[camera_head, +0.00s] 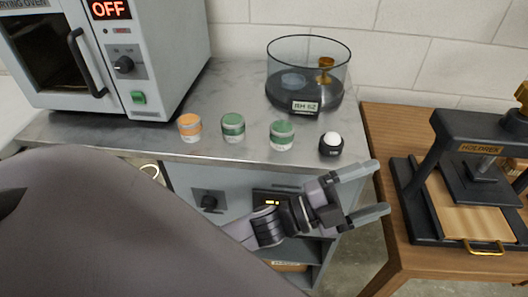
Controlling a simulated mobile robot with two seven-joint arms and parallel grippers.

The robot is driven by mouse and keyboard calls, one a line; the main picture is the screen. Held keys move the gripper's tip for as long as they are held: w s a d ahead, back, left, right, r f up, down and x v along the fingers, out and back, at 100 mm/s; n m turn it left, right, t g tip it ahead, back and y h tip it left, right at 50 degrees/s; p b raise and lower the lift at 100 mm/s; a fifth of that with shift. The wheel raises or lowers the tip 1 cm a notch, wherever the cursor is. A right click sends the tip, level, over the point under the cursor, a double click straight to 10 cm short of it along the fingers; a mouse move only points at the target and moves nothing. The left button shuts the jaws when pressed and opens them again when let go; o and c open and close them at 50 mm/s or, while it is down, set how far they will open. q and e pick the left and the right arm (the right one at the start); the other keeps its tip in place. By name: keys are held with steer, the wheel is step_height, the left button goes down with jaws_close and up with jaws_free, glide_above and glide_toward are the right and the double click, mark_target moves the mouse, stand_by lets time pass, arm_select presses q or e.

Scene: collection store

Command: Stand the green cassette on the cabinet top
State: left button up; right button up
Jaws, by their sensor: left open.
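The cabinet top (225,86) is a grey marbled surface at the back middle. I cannot make out a thing that is clearly a green cassette; two small round containers with green lids, a left one (233,127) and a right one (282,135), stand near its front edge. My left gripper (381,188) is open and empty, in front of the cabinet's right front corner, its fingers pointing right. My left arm covers the lower left and hides much of the cabinet front. My right gripper is not in view.
On the cabinet top are a drying oven (165,60), an orange-lidded container (190,127), a black cup with a white ball (331,145) and a glass vessel (306,85). A wooden table (385,130) with a black press (410,205) stands right. Free top lies behind the containers.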

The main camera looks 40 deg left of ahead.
arm_select(q)
steer(key=s+a+f+n+g+y, duration=0.2)
steer(key=s+a+f+n+y, duration=0.2)
steer(key=f, duration=0.4)
steer(key=s+a+f+n+g+y, duration=0.2)
steer(key=s+a+f+n+y, duration=0.2)
steer(key=s+f+n, duration=0.2)
steer(key=s+a+f+n+g+y, duration=0.1)
steer(key=s+a+f+n+y, duration=0.3)
steer(key=f+n, duration=0.4)
step_height(320, 180, down, 3)
steer(key=shift+s+a+r+g, duration=0.25)
steer(key=shift+s+g, duration=0.15)
steer(key=shift+s, duration=0.1)
